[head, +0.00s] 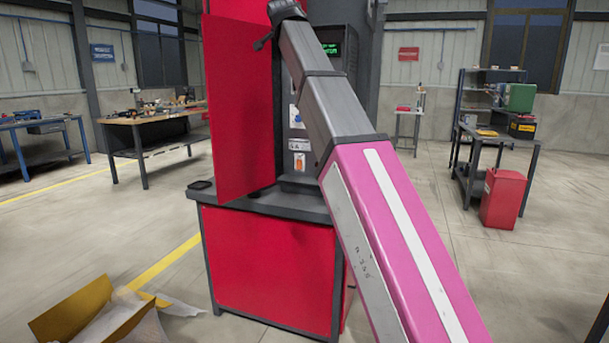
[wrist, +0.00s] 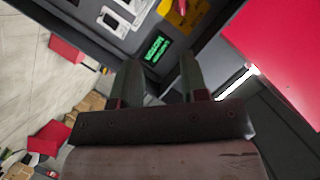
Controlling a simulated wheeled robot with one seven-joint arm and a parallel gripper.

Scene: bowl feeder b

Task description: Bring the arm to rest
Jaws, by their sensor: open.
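My gripper (wrist: 158,85) shows in the wrist view with its two fingers apart and nothing between them. Beyond the fingers is the machine's dark control panel (wrist: 90,40) with a small green-lit display (wrist: 156,47). In the head view my pink and grey arm reaches up and across the red machine (head: 268,268). The wrist end is at the top, near the machine's upper part, and the gripper's fingers are hard to make out there. The display also shows in the head view (head: 332,49), just right of the arm.
A red door panel (head: 237,110) stands out at the machine's left. An open cardboard box (head: 95,312) lies on the floor at lower left. Workbenches (head: 150,122) stand at the left, and a shelf (head: 484,125) and red bin (head: 503,198) at the right. The floor between is clear.

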